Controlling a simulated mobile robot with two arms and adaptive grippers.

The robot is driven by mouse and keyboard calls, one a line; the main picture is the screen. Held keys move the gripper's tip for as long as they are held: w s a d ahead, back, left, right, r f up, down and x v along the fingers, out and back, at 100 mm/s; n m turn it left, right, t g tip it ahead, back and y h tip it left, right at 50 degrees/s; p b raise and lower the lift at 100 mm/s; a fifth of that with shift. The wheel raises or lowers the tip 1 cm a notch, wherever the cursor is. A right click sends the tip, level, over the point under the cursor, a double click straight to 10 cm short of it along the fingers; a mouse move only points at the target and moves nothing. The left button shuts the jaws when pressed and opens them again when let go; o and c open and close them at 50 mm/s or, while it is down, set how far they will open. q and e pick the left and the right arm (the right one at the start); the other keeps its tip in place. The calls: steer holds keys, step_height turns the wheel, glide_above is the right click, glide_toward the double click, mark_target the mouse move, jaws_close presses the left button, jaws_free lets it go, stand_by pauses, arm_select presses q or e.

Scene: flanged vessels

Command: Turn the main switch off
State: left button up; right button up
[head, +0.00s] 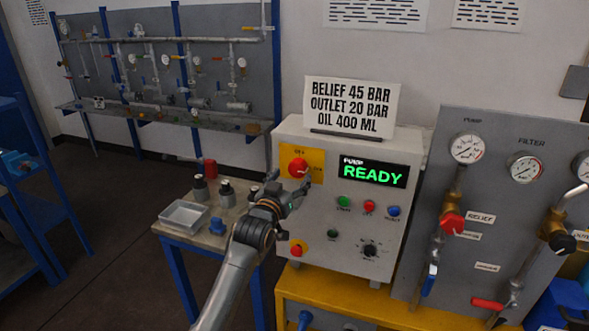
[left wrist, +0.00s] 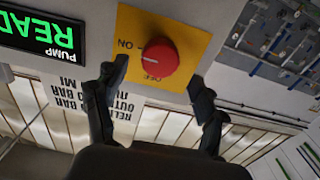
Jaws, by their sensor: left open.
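The main switch is a round red knob (head: 298,167) on a yellow plate (head: 316,158) at the upper left of the pump control box. In the left wrist view, which is upside down, the knob (left wrist: 158,57) shows a small pale mark on its ON side; OFF is printed on another side. My left gripper (head: 291,184) is in front of and just below the knob in the head view. In the left wrist view its fingers (left wrist: 158,82) are spread, with nothing between them, apart from the knob. My right gripper is not in view.
The box's display (head: 374,171) reads READY in green. Below are green, red and blue buttons, a black selector (head: 369,249) and a lower red knob (head: 297,248). A sign (head: 351,104) stands on top. A gauge panel (head: 480,200) is right; a small table holds a tray (head: 184,215).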

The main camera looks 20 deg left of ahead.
mark_target(296, 170)
arm_select(q)
steer(key=shift+w, duration=1.65)
steer(key=c, duration=1.1)
steer(key=shift+c, duration=0.2)
